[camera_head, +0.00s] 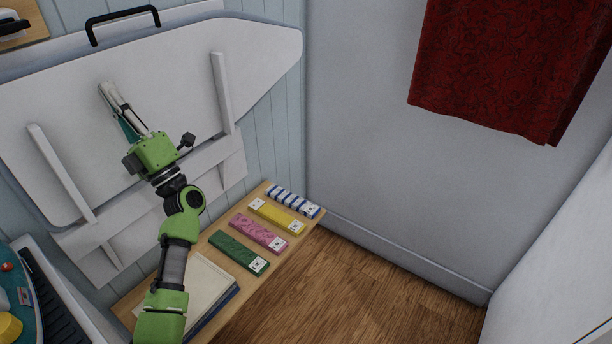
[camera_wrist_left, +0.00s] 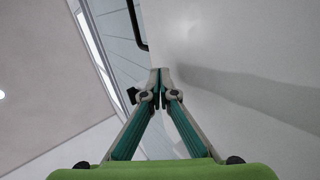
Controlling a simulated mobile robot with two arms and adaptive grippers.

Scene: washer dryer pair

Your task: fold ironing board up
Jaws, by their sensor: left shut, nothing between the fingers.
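The white ironing board (camera_head: 265,50) stands close to upright against the panelled wall, its tapered end to the right. Two white struts (camera_head: 222,92) cross its face, above a white lower panel (camera_head: 205,190). A black handle (camera_head: 122,24) sits along the top behind the board's edge; part of it shows in the left wrist view (camera_wrist_left: 138,25). My left gripper (camera_head: 106,89) is shut and empty in front of the board's face, below the handle. In the left wrist view its fingertips (camera_wrist_left: 158,73) meet close beside a pale surface; contact is unclear. My right gripper is out of view.
A red cloth (camera_head: 510,65) hangs at upper right. The wooden floor (camera_head: 350,295) is clear.

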